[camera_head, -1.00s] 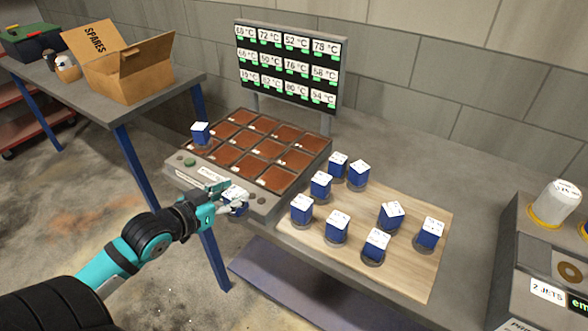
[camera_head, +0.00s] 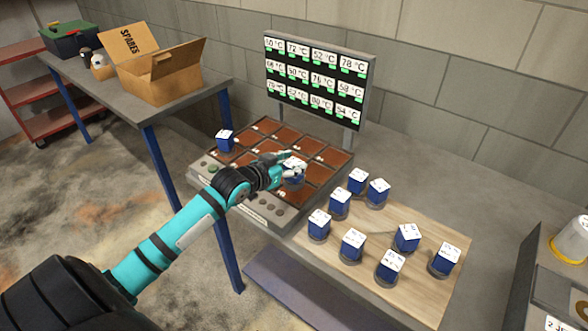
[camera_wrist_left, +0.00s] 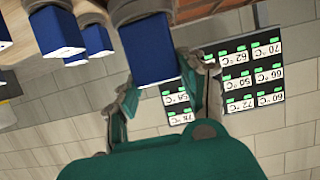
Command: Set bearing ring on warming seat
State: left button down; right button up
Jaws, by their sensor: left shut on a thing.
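My left gripper (camera_head: 285,166) is over the right part of the warming plate (camera_head: 240,205), shut on a bearing ring with a blue body and white top (camera_head: 294,182). In the left wrist view the gripper (camera_wrist_left: 165,92) holds this blue-bodied piece (camera_wrist_left: 150,52) between its fingers; its grey round part is at the top edge. The plate has rows of reddish-brown seats (camera_head: 266,126). Another blue piece (camera_head: 225,145) stands on the plate's left corner seat. I cannot tell whether the held ring touches a seat. My right gripper is not in view.
Several similar blue pieces (camera_head: 352,246) stand on a wooden board (camera_head: 430,285) to the right. A temperature display (camera_head: 316,82) stands behind the plate. A cardboard box (camera_head: 165,82) is on the left table. A grey unit (camera_head: 548,285) is at the right edge.

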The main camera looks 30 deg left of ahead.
aim_at(290, 183)
pick_arm(q)
jog(key=shift+w+d+r, duration=0.1)
jog(key=shift+w+d, duration=0.05)
jog(key=shift+w, duration=0.35)
jog(key=shift+f, duration=0.2)
notch_tip(290, 183, down, 2)
jog(key=shift+f+p, duration=0.1)
jog(key=shift+p, duration=0.4)
jog(key=shift+f, duration=0.55)
jog(key=c, duration=0.7)
grip_release()
jog(key=shift+s, duration=0.1)
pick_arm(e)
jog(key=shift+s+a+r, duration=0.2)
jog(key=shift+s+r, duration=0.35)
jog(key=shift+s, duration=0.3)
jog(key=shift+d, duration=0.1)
